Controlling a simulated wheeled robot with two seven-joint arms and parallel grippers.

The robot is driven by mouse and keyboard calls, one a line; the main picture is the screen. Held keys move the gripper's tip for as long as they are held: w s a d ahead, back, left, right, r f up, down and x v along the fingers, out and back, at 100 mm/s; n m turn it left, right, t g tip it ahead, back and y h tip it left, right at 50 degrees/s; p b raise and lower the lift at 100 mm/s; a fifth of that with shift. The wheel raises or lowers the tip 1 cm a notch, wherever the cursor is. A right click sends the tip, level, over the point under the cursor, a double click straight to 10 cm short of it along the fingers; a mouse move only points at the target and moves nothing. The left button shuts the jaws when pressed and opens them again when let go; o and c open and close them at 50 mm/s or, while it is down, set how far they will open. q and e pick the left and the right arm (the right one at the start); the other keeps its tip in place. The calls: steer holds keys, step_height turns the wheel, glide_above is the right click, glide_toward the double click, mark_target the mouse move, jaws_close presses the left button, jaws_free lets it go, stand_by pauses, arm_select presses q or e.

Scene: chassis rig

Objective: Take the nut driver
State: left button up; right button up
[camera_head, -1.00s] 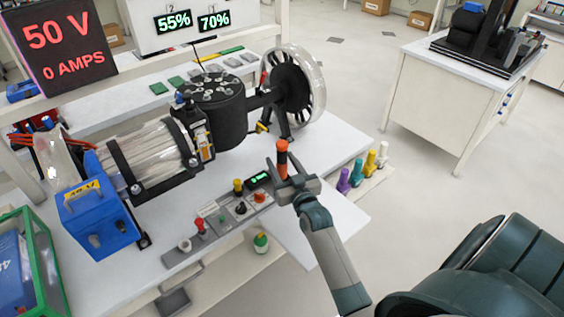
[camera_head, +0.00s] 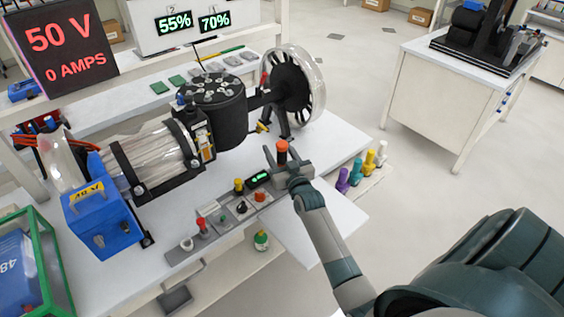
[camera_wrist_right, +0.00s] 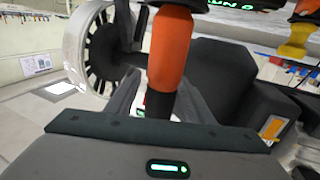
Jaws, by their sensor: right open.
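The nut driver, which I take to be the upright tool with an orange handle (camera_head: 281,151), stands at the front right of the bench by the control panel. Its orange handle with a black lower section shows large in the right wrist view (camera_wrist_right: 171,50). My right gripper (camera_head: 286,160) is open around the tool, with a finger on either side of it. The tool's lower end is hidden behind the gripper, and I cannot tell whether a finger touches it. My left gripper is out of view.
The control panel (camera_head: 215,221) with knobs and a green readout (camera_head: 259,179) lies left of the gripper. A motor rig with a wheel (camera_head: 291,88) stands behind. Purple, teal and yellow pieces (camera_head: 355,172) stand to the right. A blue battery box (camera_head: 101,213) is at left.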

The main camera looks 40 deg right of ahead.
steer(key=shift+w, duration=0.2)
stand_by(0.3)
jaws_close()
steer(key=shift+r, duration=0.1)
